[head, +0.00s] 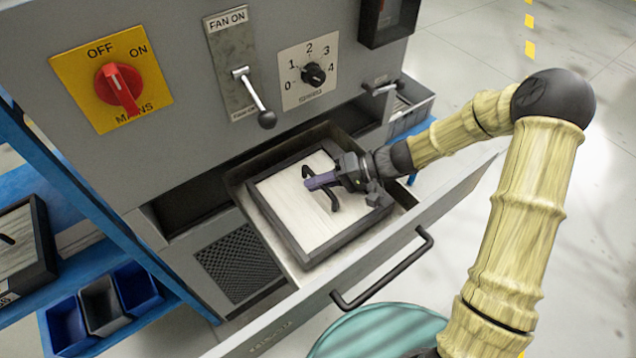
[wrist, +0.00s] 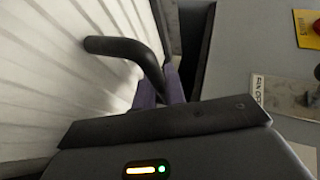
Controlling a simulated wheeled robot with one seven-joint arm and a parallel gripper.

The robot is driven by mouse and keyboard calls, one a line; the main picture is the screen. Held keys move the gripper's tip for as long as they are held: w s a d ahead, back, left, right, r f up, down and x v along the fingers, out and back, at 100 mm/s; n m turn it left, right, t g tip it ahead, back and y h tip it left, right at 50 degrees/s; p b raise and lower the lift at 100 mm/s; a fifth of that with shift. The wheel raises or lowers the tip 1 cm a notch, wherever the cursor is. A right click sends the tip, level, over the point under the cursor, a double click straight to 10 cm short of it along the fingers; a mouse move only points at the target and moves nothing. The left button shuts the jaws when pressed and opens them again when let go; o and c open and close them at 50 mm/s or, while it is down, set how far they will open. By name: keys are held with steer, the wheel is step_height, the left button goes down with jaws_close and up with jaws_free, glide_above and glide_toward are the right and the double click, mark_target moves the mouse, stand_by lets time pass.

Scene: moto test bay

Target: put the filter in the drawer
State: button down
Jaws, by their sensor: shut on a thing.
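The filter (head: 295,208) is a white pleated panel in a dark square frame with a black bar handle. It lies inside the open drawer (head: 396,243) of the grey cabinet. In the wrist view the filter's white pleats (wrist: 60,80) fill the left side. My gripper (head: 312,183) is over the filter with its purple fingers shut on the filter's handle (wrist: 130,48). The fingertips are partly hidden in the wrist view. I cannot tell whether the filter rests on the drawer floor or hangs just above it.
The drawer front has a black bar handle (head: 384,282). A dark open slot (head: 190,205) is left of the drawer. The cabinet face carries a red mains switch (head: 119,86), a fan lever (head: 254,95) and a dial (head: 313,74). A blue shelf with bins (head: 100,305) stands at left.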

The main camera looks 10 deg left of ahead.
steer(key=shift+f, duration=0.25)
steer(key=c, duration=1.5)
jaws_free()
steer(key=shift+o, duration=0.2)
steer(key=v, duration=1.2)
